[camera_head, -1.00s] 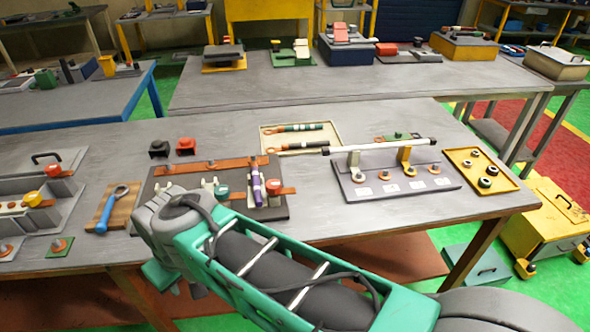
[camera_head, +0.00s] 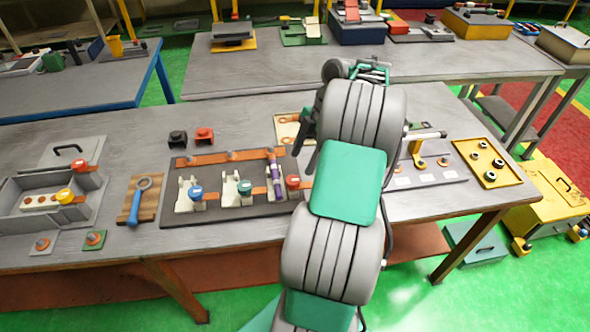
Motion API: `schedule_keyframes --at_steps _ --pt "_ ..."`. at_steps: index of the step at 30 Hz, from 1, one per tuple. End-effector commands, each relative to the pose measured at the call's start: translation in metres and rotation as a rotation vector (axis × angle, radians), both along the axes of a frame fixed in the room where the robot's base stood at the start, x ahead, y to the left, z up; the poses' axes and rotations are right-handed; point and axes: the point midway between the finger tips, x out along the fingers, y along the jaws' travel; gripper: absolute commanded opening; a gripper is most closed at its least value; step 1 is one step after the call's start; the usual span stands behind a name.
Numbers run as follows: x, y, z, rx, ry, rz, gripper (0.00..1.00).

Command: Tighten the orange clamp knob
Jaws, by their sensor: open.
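A board (camera_head: 225,207) on the bench carries a row of pale clamps with blue (camera_head: 196,192), green (camera_head: 244,187) and red-orange (camera_head: 292,182) knobs. A purple piece (camera_head: 275,180) stands beside the red-orange knob. I cannot tell which is the task's orange clamp knob. My gripper (camera_head: 306,143), open, shows only in part as dark fingers above the board's right end, apart from the knobs. My arm hides the rest of it and what lies behind.
A blue-handled ring wrench (camera_head: 139,201) lies on a wooden block left of the board. Black (camera_head: 177,138) and red (camera_head: 204,135) blocks sit behind it. A fixture with a yellow clamp (camera_head: 417,148) and a yellow tray (camera_head: 487,163) are at right.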

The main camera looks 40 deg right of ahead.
Motion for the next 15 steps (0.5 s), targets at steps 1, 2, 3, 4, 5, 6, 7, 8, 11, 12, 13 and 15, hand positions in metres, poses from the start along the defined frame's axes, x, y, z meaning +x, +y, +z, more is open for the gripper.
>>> schedule_keyframes --at_steps 1,2,3,4,5,6,7,8,11,12,13,15 --pt "0.001 0.005 -0.011 0.001 0.000 0.003 0.61" --pt "0.002 0.007 -0.017 0.000 0.001 0.002 0.61" --pt "0.003 0.011 -0.024 0.001 0.002 0.002 0.61" --pt "0.004 0.014 -0.029 0.002 0.002 0.002 0.61" --pt "0.004 0.016 -0.034 0.000 0.002 0.001 0.61" --pt "0.005 0.018 -0.042 0.000 0.002 0.001 0.61" --pt "0.005 0.020 -0.046 -0.001 0.002 0.002 0.61" --pt "0.006 0.022 -0.049 0.000 0.001 -0.001 0.61" --pt "0.007 0.026 -0.060 0.000 0.001 -0.001 0.61" --pt "0.008 0.027 -0.062 -0.002 0.001 -0.001 0.61" --pt "0.008 0.027 -0.063 -0.002 0.000 -0.001 0.61" --pt "0.008 0.028 -0.064 -0.003 0.000 -0.001 0.61"
